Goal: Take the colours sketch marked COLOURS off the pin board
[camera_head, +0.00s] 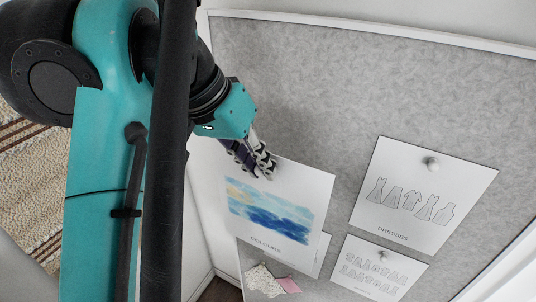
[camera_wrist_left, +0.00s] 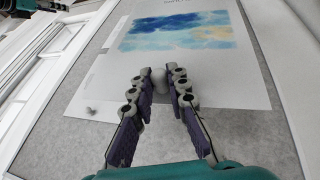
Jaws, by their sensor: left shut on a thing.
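The colours sketch (camera_head: 272,213) is a white sheet with a blue and yellow watercolour and the word COLOURS below it. It hangs at the left part of the grey pin board (camera_head: 305,65); whether it lies flat there is hard to tell. My left gripper (camera_head: 266,170) is at its upper edge. In the left wrist view the sketch (camera_wrist_left: 190,32) appears upside down, and my left gripper (camera_wrist_left: 160,82) is shut on a pale round pin head (camera_wrist_left: 159,74) at that edge. My right gripper is not in view.
The dresses sketch (camera_head: 418,188) is pinned to the right, with another garment sketch (camera_head: 377,270) below it. Fabric swatches (camera_head: 264,280) hang under the colours sketch, in front of a partly hidden sheet. The upper board is bare. A white frame (camera_head: 400,32) edges it.

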